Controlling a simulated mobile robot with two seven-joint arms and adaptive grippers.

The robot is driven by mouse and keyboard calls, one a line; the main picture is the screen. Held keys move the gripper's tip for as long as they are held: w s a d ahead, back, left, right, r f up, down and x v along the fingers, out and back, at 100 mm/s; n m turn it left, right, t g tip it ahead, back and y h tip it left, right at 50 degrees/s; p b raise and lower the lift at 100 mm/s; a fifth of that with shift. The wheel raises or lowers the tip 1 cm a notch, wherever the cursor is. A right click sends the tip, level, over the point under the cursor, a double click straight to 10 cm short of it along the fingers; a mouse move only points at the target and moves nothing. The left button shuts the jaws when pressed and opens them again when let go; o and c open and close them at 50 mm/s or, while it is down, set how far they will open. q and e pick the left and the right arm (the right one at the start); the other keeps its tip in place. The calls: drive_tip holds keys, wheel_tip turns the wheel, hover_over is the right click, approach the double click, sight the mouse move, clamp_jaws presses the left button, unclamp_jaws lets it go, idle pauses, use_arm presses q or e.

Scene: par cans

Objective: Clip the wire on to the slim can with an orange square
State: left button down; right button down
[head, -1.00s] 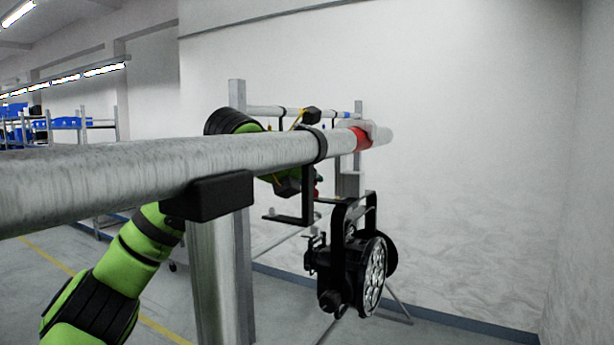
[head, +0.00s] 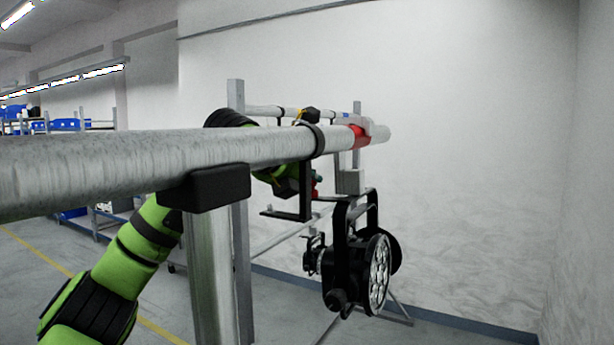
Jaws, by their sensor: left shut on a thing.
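A black par can (head: 345,272) with a round face of clear lenses hangs below the large grey pipe. A slimmer black can (head: 312,254) shows partly behind it. I see no orange square on either. My left arm passes behind the pipe. My left gripper (head: 292,184) is just under the pipe, beside a black bracket, and mostly hidden. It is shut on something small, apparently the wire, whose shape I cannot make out. Small red and teal parts show beside it. A thin yellow strand (head: 299,117) shows above the pipe. My right gripper is out of view.
The grey pipe (head: 110,168) crosses the view close in front, with a black clamp band (head: 318,140) and a red band (head: 358,136). A metal post (head: 214,275) stands beneath it. A second pipe (head: 265,111) runs behind. Open floor lies at the left; a white wall stands behind.

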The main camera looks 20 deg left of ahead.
use_arm(q)
drive_tip(key=shift+a+f, duration=0.1)
drive_tip(key=shift+f, duration=0.35)
drive_tip(key=c, duration=1.1)
unclamp_jaws()
drive_tip(key=shift+w+a, duration=0.2)
